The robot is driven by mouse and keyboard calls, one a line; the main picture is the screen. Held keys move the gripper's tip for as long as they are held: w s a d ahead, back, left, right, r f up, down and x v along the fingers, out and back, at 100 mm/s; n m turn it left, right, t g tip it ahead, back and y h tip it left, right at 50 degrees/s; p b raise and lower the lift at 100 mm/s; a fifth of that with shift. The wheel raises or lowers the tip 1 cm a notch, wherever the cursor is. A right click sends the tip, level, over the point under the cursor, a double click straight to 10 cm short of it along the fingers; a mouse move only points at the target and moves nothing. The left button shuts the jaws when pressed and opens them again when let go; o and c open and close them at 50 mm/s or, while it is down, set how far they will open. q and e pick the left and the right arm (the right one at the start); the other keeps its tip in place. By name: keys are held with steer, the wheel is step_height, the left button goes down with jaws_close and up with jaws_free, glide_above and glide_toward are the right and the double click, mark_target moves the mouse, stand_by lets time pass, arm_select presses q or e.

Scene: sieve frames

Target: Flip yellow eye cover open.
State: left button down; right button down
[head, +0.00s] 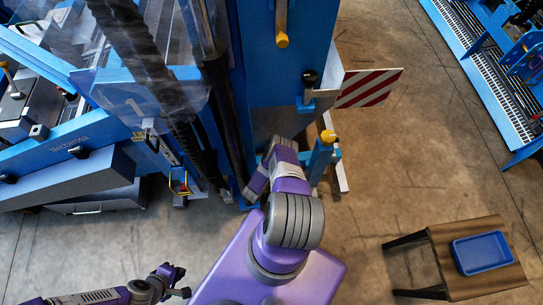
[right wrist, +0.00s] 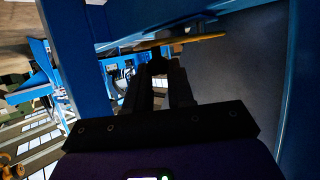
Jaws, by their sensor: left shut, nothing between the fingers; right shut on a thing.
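The yellow eye cover (right wrist: 195,39) shows in the right wrist view as a thin yellow strip, nearly edge-on, inside a blue frame. The fingertips of my right gripper (right wrist: 158,62) are shut at its edge; the exact contact is dark. In the head view my right arm reaches to the blue machine, and it hides its own gripper and the cover. My left gripper (head: 182,292) is shut and empty over the floor at the bottom left, well away from the machine.
The blue machine (head: 290,75) has a yellow-topped blue post (head: 321,158) close to my right arm. A red-and-white striped plate (head: 369,88) juts out to the right. A wooden table (head: 440,250) with a blue tray (head: 482,253) stands at the lower right. Floor between is clear.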

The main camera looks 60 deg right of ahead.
steer(key=shift+d, duration=0.1)
stand_by(0.3)
steer(key=c, duration=1)
jaws_free()
step_height(320, 180, up, 10)
steer(key=p, duration=0.5)
